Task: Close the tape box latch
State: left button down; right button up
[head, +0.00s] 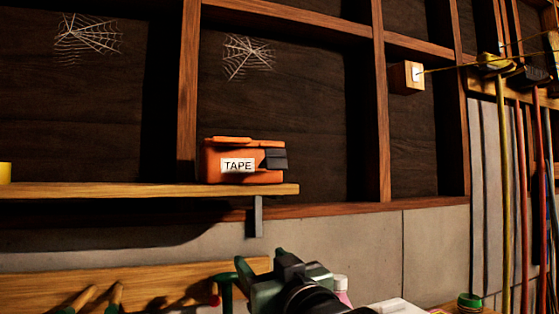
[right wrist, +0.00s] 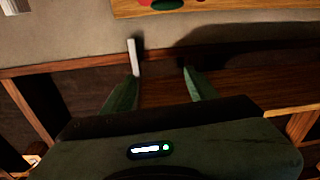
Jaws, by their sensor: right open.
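The orange tape box (head: 215,165) with a white "TAPE" label sits near the right end of the wooden wall shelf in the head view. Its dark grey latch (head: 277,159) is at the box's right end. I cannot tell how far the latch is swung. My right gripper (head: 260,260) is below the shelf, lower and slightly right of the box, not touching it. In the right wrist view its two green fingers (right wrist: 160,72) are apart with nothing between them. The box does not clearly show there. My left gripper is not in view.
The shelf (head: 120,190) rests on a grey bracket (head: 255,217), which also shows beside one finger in the right wrist view (right wrist: 134,57). A wooden tool board (head: 140,285) is lower left. A small wooden block (head: 407,77) with a cord is upper right. Space above the box is clear.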

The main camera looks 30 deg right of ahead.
aim_at(277, 166)
jog(key=s+r+m+t+h, duration=0.1)
jog(key=s+r+t, duration=0.1)
jog(key=s+r, duration=0.35)
jog(key=s+r+m+t+h, duration=0.1)
jog(key=s+r, duration=0.1)
jog(key=r, duration=0.6)
jog(key=p+x, duration=0.1)
jog(key=x, duration=0.1)
jog(key=p+x, duration=0.1)
jog(key=x, duration=0.1)
jog(key=p+x, duration=0.1)
jog(key=x, duration=0.2)
jog(key=shift+d+f, duration=0.1)
jog(key=shift+d, duration=0.3)
jog(key=shift+w+d+r+p, duration=0.15)
jog(key=shift+w+r+p, duration=0.1)
jog(key=shift+w+p, duration=0.3)
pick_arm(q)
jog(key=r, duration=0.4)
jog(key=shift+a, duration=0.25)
pick_arm(e)
jog(key=shift+w+d, duration=0.1)
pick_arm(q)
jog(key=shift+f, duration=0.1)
pick_arm(e)
grip_shut()
